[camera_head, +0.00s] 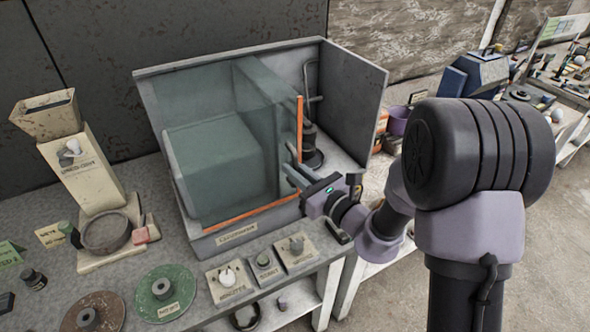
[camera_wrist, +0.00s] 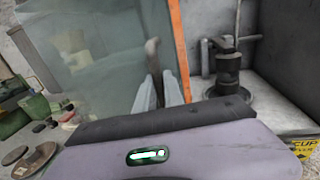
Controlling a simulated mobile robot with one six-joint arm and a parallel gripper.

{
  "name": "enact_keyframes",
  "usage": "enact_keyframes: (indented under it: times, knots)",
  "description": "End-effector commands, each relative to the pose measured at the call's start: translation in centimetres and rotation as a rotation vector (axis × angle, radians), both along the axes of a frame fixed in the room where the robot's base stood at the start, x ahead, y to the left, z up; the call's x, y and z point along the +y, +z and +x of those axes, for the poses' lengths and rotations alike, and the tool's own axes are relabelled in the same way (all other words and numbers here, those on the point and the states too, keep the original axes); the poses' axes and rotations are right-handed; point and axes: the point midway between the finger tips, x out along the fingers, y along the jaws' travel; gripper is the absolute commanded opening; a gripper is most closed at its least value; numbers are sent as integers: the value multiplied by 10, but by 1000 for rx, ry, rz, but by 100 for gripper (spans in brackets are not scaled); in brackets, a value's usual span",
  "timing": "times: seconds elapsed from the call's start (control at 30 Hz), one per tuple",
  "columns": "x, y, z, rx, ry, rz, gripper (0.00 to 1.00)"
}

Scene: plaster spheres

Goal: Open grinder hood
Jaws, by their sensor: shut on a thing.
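The grinder hood (camera_head: 225,150) is a clear greenish box with orange edge strips, inside a grey three-sided enclosure (camera_head: 355,95). It covers the left part; the right part, with a dark spindle and round base (camera_head: 312,157), shows uncovered. My gripper (camera_head: 292,180) is at the hood's front right corner, beside the upright orange strip. In the wrist view my gripper (camera_wrist: 166,92) has its pale fingers against the hood (camera_wrist: 105,60), around the lower end of a brownish handle (camera_wrist: 152,48). The fingers partly hide the grip. The spindle (camera_wrist: 228,68) stands to their right.
Switch boxes (camera_head: 230,281) line the bench front below the enclosure. A green disc (camera_head: 163,290) and a beige hopper machine (camera_head: 83,170) are at left. A purple pot (camera_head: 398,121) and a blue machine (camera_head: 475,73) stand at right. Clear floor lies at lower right.

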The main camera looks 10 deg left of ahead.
Motion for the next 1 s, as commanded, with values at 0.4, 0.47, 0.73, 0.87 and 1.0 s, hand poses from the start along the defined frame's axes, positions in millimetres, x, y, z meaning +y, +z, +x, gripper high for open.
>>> enact_keyframes:
  times: [0.4, 0.47, 0.73, 0.87, 1.0]
  knots:
    - [0, 0, 0, 1, 0, 1, 0]
    - [0, 0, 0, 1, 0, 1, 20]
    - [0, 0, 0, 1, 0, 1, 34]
    - [-1, 0, -1, 1, -1, 1, 34]
    - [-14, 0, -12, 1, -3, 0, 34]
